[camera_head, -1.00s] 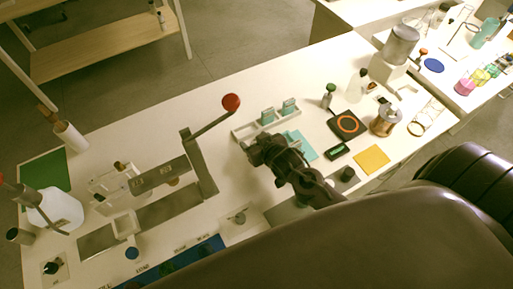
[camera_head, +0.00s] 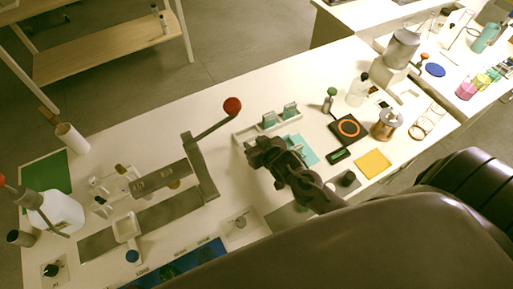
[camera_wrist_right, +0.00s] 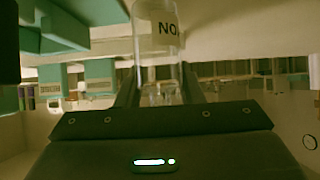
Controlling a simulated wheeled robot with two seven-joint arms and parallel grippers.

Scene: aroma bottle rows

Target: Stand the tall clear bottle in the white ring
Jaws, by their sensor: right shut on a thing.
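My right gripper (camera_head: 262,150) is over the middle of the white table, in front of a white tray. In the right wrist view the gripper (camera_wrist_right: 158,88) is shut on the tall clear bottle (camera_wrist_right: 158,66), whose white label shows "NO". In the head view I cannot make out the bottle apart from the gripper. I cannot pick out the white ring with certainty in either view. My left gripper is not in view.
A grey lever stand with a red knob (camera_head: 232,106) rises left of the gripper. A white tray with teal blocks (camera_head: 269,120) and a teal mat (camera_head: 303,148) lie close by. A black pad with an orange ring (camera_head: 348,128) and a yellow square (camera_head: 373,163) lie to the right.

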